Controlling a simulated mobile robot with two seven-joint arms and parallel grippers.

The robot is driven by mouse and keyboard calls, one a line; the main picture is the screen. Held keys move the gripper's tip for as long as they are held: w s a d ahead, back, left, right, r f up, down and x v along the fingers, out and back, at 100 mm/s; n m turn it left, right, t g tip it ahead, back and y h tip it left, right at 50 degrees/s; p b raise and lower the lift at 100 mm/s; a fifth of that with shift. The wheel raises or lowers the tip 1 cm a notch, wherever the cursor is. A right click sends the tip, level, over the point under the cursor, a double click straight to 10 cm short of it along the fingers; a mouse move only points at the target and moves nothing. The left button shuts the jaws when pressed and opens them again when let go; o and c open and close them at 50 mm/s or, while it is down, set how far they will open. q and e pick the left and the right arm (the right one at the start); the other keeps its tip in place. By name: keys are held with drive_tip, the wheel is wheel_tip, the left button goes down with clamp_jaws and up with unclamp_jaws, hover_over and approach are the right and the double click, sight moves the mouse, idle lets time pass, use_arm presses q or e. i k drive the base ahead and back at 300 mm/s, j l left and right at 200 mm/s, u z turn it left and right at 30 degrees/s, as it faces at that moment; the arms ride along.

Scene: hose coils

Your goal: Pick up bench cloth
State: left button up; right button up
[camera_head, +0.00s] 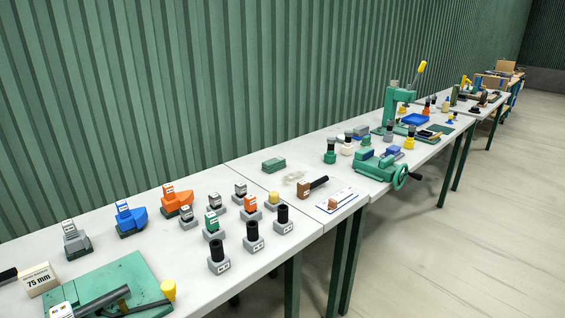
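No item is plainly recognisable as the bench cloth. A small green, block-like or folded item (274,164) lies flat near the back edge of the white bench, by the seam between two tabletops; it may be the cloth, but it is too small to tell. A pale, crumpled or coiled item (295,177) lies just right of it, also unclear. Neither of my grippers shows in the head view, and nothing is seen touching these items.
White benches (330,146) run along a green corrugated wall. Several grey, black, orange and blue fittings stand nearby. The floor (440,260) at right is clear.

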sight(270, 166)
drive_tip(key=i+l, duration=0.25)
drive_tip(key=l, duration=0.15)
drive_tip(key=i+l, duration=0.3)
drive_tip(key=l, duration=0.15)
drive_tip(key=i+l, duration=0.25)
drive_tip(key=l, duration=0.15)
drive_tip(key=i+l+u, duration=0.1)
drive_tip(key=i+l, duration=0.15)
drive_tip(key=l, duration=0.15)
drive_tip(key=i+l, duration=0.25)
drive_tip(key=l, duration=0.2)
drive_tip(key=i+l, duration=0.25)
drive_tip(key=l, duration=0.2)
